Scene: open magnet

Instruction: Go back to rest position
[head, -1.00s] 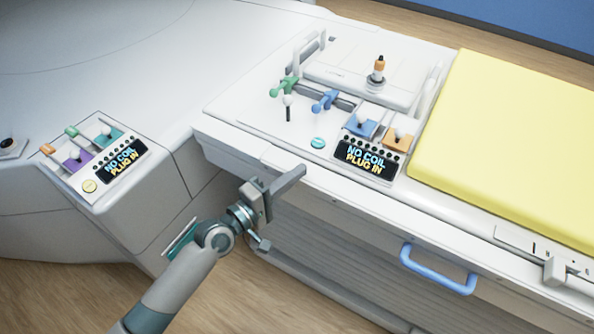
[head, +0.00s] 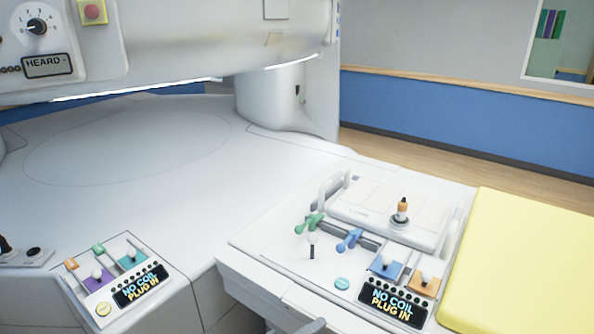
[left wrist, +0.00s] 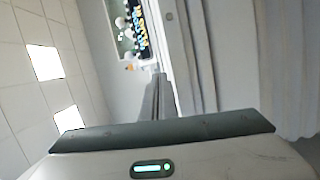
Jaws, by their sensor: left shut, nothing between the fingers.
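My left gripper (head: 313,326) barely shows at the bottom edge of the head view, where only a grey tip is visible in front of the right-hand console. In the left wrist view its two fingers (left wrist: 159,82) lie together, shut and empty, and point toward a blurred panel with a lit display (left wrist: 142,28). The rest of the left arm is out of the head view. My right gripper is in neither current view.
The white right console carries coloured levers, a "NO COIL PLUG IN" display (head: 392,303) and a flat coil plate (head: 385,212). A yellow pad (head: 520,260) lies right of it. A similar left panel (head: 140,288) and the large white scanner body (head: 130,150) fill the left.

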